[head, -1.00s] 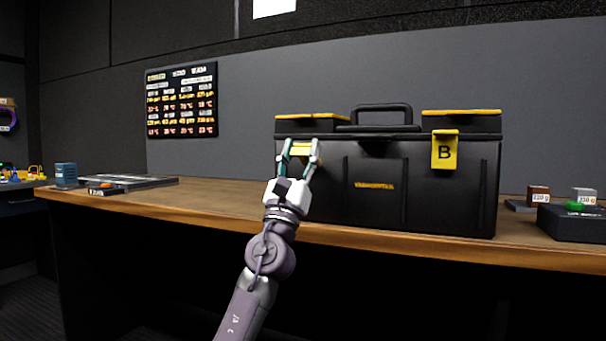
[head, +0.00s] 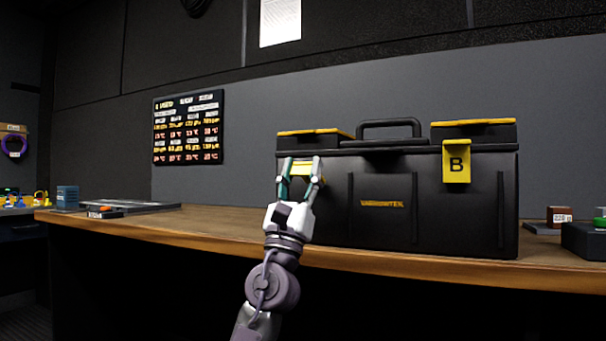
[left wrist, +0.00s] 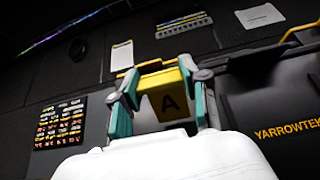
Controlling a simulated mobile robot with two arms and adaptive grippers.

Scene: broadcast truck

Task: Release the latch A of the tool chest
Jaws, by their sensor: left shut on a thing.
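My right gripper is not in view.
The wooden bench (head: 215,222) is clear left of the chest. Farther left lie a flat dark panel (head: 130,207) and a blue block (head: 67,197). Right of the chest are a brown weight block (head: 559,215) and a dark box (head: 583,240). A board (head: 188,128) hangs on the wall.

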